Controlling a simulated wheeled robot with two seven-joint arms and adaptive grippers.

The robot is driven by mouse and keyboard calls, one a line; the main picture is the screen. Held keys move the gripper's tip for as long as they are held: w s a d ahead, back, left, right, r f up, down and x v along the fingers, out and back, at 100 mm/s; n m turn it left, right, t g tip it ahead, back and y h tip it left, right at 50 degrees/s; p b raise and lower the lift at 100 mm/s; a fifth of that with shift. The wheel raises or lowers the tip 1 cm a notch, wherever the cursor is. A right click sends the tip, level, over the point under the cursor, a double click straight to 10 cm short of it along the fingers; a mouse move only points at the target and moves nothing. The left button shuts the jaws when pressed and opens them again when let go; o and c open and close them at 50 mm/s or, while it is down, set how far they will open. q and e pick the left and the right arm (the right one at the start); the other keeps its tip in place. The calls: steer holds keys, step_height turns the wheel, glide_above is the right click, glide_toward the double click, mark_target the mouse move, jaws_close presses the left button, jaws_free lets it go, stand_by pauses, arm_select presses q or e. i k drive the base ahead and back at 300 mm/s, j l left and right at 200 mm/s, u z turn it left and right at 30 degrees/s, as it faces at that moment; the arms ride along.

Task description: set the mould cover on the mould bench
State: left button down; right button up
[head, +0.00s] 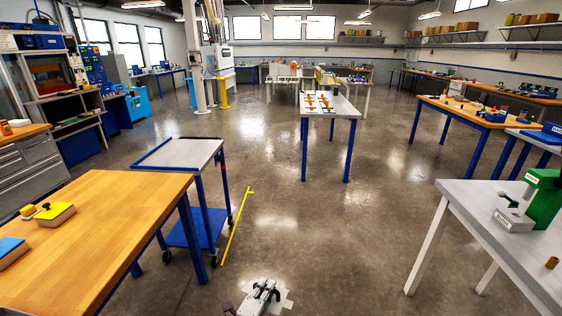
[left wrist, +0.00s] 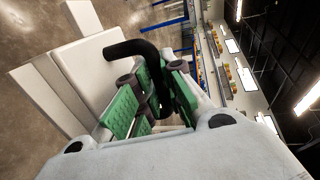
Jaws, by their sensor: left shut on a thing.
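My left gripper (head: 262,296) shows at the bottom middle of the head view, low over the floor. In the left wrist view its green-padded fingers (left wrist: 150,95) are shut on a black curved handle (left wrist: 138,47). A pale flat piece, which looks like the mould cover (left wrist: 95,62), shows beyond the handle; its pale edge also shows beside the gripper in the head view (head: 286,301). The fingers hide part of the handle. My right gripper is not in view. I cannot tell which bench is the mould bench.
A wooden bench (head: 110,205) stands at left, with a grey-topped blue cart (head: 185,153) behind it. A white bench (head: 480,205) with a green press (head: 543,198) stands at right. A white table (head: 345,107) with orange pieces stands ahead. The middle floor is clear, with a yellow line (head: 236,228).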

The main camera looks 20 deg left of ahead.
mark_target(75, 268)
steer(key=i+z, duration=0.25)
steer(key=i, duration=0.4)
steer(key=i+j+z, duration=0.15)
steer(key=i, duration=1)
steer(key=l+u, duration=0.1)
steer(key=u, duration=2.65)
